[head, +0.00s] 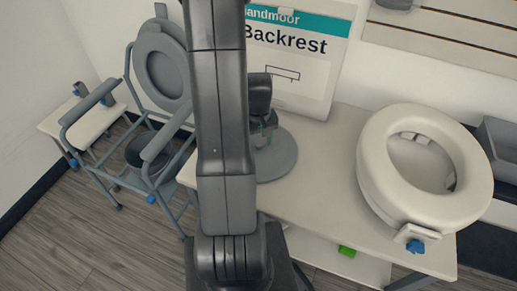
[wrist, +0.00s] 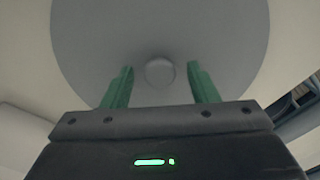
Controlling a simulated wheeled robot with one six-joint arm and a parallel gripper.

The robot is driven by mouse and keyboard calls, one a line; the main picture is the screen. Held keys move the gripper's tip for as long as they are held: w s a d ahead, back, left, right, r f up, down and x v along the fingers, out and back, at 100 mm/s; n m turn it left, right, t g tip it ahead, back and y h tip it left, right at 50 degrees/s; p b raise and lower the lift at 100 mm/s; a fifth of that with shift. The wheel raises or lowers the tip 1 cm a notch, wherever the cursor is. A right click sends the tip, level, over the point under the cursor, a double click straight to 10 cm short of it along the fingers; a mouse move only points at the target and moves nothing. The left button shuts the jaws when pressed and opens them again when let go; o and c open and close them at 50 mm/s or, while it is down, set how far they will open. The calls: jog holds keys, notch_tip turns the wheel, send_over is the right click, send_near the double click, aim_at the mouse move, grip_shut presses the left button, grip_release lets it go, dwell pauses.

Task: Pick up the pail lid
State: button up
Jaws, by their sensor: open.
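The pail lid (head: 277,163) is a flat grey disc lying on the pale bench, partly hidden behind my arm in the head view. In the wrist view the lid (wrist: 160,28) fills the upper middle, with a small round knob (wrist: 160,73) at its centre. My gripper (head: 265,135) is over the lid in the head view. In the wrist view its two green fingers (wrist: 160,70) are open, one on each side of the knob, with a gap on both sides. Nothing is held. The exact height of the fingertips over the lid is hard to tell.
A white raised toilet seat (head: 378,170) with a blue knob sits on the right of the bench (head: 320,205). A Backrest box (head: 290,60) stands behind the lid. A grey commode chair (head: 160,150) and a small stool (head: 85,120) stand on the left.

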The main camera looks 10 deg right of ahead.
jog(key=c, duration=1.1)
